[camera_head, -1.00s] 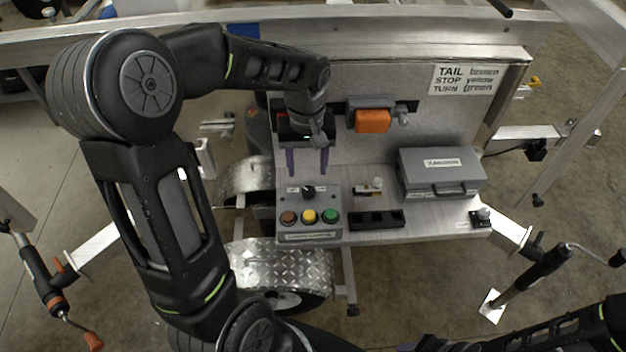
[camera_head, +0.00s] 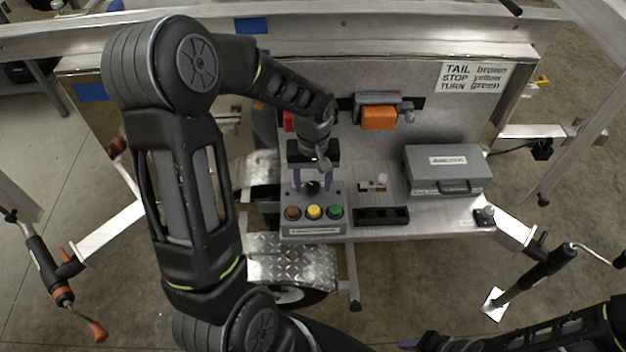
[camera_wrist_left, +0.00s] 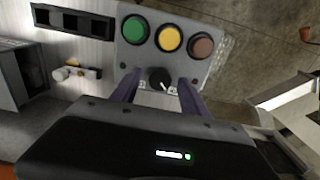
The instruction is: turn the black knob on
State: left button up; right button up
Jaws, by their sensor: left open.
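The black knob (camera_head: 312,187) sits on the grey control box (camera_head: 313,231), behind a row of brown, yellow and green buttons. My left gripper (camera_head: 313,184) points down at the box, with one purple finger on each side of the knob. In the left wrist view the knob (camera_wrist_left: 159,78) shows between the tips of the open left gripper (camera_wrist_left: 161,88), with a small gap on each side. I cannot tell whether a finger touches it. Part of my right arm shows at the bottom right; the state of its gripper cannot be made out.
A grey junction case (camera_head: 443,172) stands on the shelf to the right. A black slotted tray (camera_head: 381,216) and a small switch (camera_head: 373,184) lie between. An orange block (camera_head: 378,117) hangs on the panel behind. A small black knobbed part (camera_head: 484,215) sits at the right edge.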

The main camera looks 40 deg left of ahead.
pick_arm(q)
jog(key=shift+c, duration=0.3)
grip_shut()
jog(key=shift+m, duration=0.4)
jog(key=m, duration=0.7)
jog(key=shift+m, duration=0.4)
jog(key=m, duration=0.4)
jog(key=shift+m, duration=0.3)
jog(key=m, duration=0.4)
jog(key=shift+m+p, duration=0.35)
jog(key=shift+m, duration=0.05)
